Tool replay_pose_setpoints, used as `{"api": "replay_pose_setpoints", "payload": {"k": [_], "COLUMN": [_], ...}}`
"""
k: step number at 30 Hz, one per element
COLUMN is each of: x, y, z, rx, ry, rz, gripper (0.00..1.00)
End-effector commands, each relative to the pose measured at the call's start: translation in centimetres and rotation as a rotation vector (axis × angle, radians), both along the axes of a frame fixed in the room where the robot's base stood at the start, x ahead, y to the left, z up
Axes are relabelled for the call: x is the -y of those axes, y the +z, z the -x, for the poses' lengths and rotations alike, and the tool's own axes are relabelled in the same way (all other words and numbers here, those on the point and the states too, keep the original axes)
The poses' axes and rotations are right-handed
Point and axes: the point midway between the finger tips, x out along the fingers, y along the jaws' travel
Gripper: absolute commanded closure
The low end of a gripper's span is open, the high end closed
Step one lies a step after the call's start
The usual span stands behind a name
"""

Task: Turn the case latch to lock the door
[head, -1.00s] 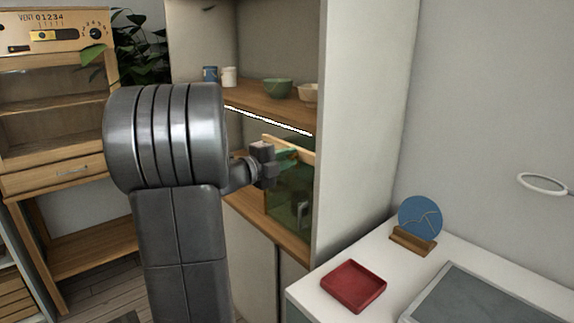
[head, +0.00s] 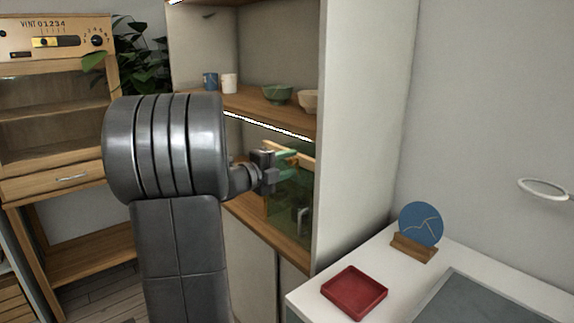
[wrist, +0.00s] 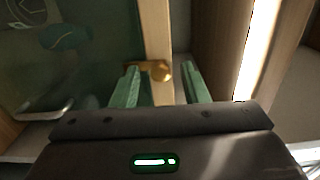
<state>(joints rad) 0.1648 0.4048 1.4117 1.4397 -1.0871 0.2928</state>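The case is a glass-fronted compartment in the tall cabinet, and its door (head: 290,205) shows as dark green glass in a pale wooden frame. In the wrist view the door's wooden stile (wrist: 156,30) runs upright, with green glass to its left. A small brass latch (wrist: 158,70) lies roughly crosswise on the stile. My gripper (wrist: 161,84) has its two green fingers apart, one on each side of the latch; contact cannot be told. In the head view my gripper (head: 289,164) is at the upper part of the case, and the latch is hidden.
A lit strip (head: 268,126) runs under the shelf above the case. Mugs (head: 229,83) and bowls (head: 277,94) stand on that shelf. The cabinet's side wall (head: 360,130) is close on the right. A red tray (head: 354,292) and a blue disc (head: 420,223) are on the white counter.

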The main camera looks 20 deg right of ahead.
Motion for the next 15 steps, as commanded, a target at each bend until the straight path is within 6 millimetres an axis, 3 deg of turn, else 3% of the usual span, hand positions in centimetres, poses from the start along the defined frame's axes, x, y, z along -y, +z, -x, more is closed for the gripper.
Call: {"api": "replay_pose_setpoints", "payload": {"k": [7, 15], "x": [-1.6, -7.1], "y": [0.1, 0.1], "z": [0.5, 2.3], "rx": [0.0, -0.001], "ry": [0.003, 0.006], "rz": [0.001, 0.0], "gripper": [0.59, 0.59]}}
